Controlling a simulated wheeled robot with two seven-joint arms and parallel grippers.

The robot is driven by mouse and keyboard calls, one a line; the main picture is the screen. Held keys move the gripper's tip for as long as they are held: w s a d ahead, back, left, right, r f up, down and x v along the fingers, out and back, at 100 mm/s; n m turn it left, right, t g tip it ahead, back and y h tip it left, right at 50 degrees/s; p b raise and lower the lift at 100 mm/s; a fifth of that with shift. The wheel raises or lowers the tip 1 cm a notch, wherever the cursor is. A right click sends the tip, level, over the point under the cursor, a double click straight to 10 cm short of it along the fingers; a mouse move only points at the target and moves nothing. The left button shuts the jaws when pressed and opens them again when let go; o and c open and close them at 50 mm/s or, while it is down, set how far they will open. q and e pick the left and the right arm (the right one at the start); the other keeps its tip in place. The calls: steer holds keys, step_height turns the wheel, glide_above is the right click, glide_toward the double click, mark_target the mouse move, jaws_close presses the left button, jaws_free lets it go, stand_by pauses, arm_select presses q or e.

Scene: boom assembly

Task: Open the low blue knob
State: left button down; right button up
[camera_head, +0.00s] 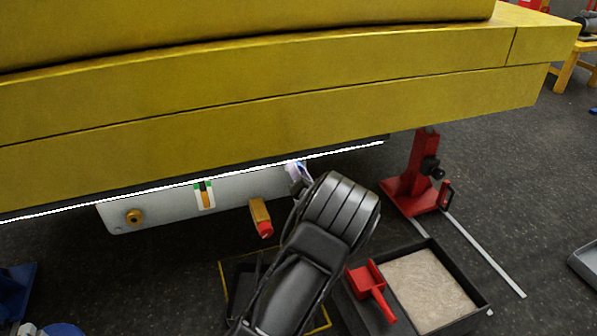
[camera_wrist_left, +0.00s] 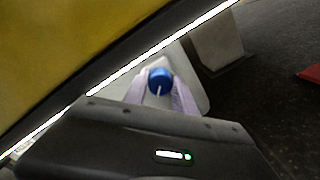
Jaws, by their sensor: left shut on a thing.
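The low blue knob (camera_wrist_left: 159,80) shows in the left wrist view, round with a white mark, in front of a pale panel. The pale panel (camera_head: 160,208) hangs under the yellow boom in the head view. My left gripper (camera_head: 296,172) reaches up to the panel's right end, just below the boom's lit lower edge. In the left wrist view its two pale fingers (camera_wrist_left: 159,92) lie on either side of the knob, shut on it. In the head view the knob is hidden by my left arm and gripper. My right gripper is in neither view.
The yellow boom (camera_head: 300,100) spans the top, close above my left gripper. A brass fitting with a red end (camera_head: 265,229) sticks out left of my arm. A red stand (camera_head: 415,180) and a sand tray (camera_head: 486,308) with a red scoop (camera_head: 370,285) are on the right.

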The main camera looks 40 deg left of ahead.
arm_select(q)
steer(key=shift+m, duration=0.4)
steer(key=m+p, duration=0.4)
steer(key=m, duration=1.2)
steer(key=m+g+p, duration=0.1)
steer(key=m+p, duration=0.3)
steer(key=m, duration=1.2)
steer(key=shift+f+y, duration=0.15)
steer(key=shift+y, duration=0.25)
steer(key=c, duration=1)
jaws_free()
